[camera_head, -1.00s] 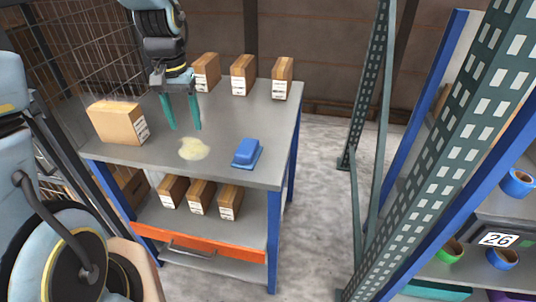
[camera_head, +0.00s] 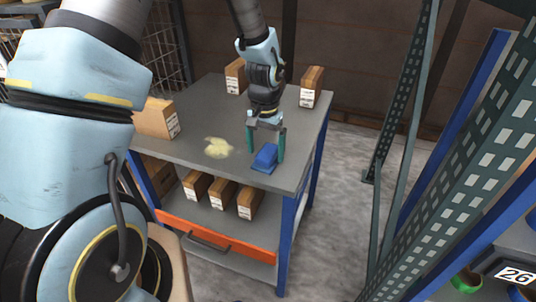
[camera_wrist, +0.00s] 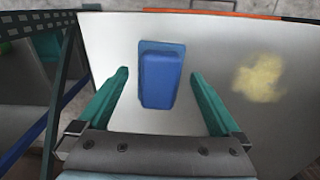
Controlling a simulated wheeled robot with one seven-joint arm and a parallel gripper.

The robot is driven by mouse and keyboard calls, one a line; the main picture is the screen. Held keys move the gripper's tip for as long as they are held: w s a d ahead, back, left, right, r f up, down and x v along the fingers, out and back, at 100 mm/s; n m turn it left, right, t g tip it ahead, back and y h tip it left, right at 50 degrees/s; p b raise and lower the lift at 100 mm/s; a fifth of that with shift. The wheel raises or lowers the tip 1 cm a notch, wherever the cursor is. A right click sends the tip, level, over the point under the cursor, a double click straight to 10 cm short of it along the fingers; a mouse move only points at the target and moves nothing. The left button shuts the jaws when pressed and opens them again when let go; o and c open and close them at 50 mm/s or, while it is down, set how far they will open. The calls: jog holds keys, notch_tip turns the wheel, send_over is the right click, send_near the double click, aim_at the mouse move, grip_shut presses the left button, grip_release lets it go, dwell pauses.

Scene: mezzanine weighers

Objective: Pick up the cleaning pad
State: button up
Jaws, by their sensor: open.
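The cleaning pad (camera_head: 265,157) is a blue block with a raised grip on a flat base. It lies on the grey table top (camera_head: 195,105) near its front right edge. My gripper (camera_head: 266,146) is open, pointing down at the pad, with one teal finger on either side of it in the head view. In the wrist view the pad (camera_wrist: 163,77) shows whole, ahead of and between the open fingers (camera_wrist: 162,95). Nothing is held. I cannot tell whether the fingers touch the pad or the table.
A pale yellow spill (camera_head: 218,147) lies left of the pad. Cardboard boxes stand on the table, one at the left (camera_head: 157,118) and others at the back (camera_head: 312,86). Several more sit on the lower shelf (camera_head: 222,192). A green rack post (camera_head: 430,170) rises at the right.

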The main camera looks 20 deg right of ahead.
jog(key=shift+f, duration=1.3)
jog(key=shift+c, duration=0.2)
jog(key=c, duration=1.2)
